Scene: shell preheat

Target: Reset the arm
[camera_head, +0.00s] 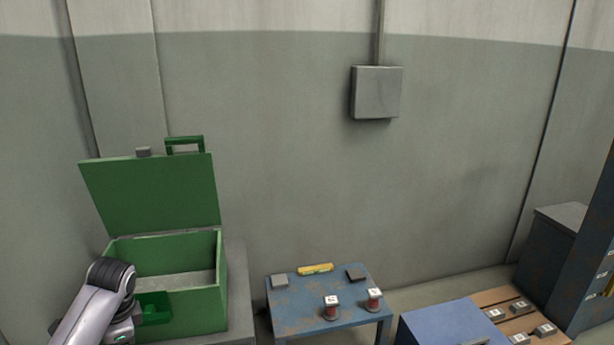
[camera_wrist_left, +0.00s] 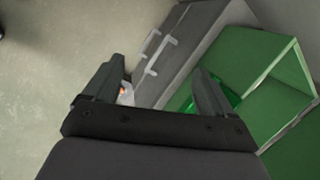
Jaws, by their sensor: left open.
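My left arm (camera_head: 104,295) comes in at the lower left in the head view, in front of the green box (camera_head: 185,306). Its gripper is not clearly seen there. In the left wrist view my left gripper (camera_wrist_left: 155,92) is open, its two dark fingers apart. Nothing is held between the fingers. A small pale thing with an orange spot (camera_wrist_left: 125,93) shows beside the left finger, too small to name. The green box (camera_wrist_left: 282,112) also shows at the right of the left wrist view. My right gripper is in neither view.
The green box's lid (camera_head: 150,195) stands open. A grey cabinet with pale handles (camera_wrist_left: 190,45) is close to the fingers. A blue table (camera_head: 297,310) holds two red-and-white items (camera_head: 331,307) and a yellow item (camera_head: 315,269). A blue box (camera_head: 445,325) stands at lower right.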

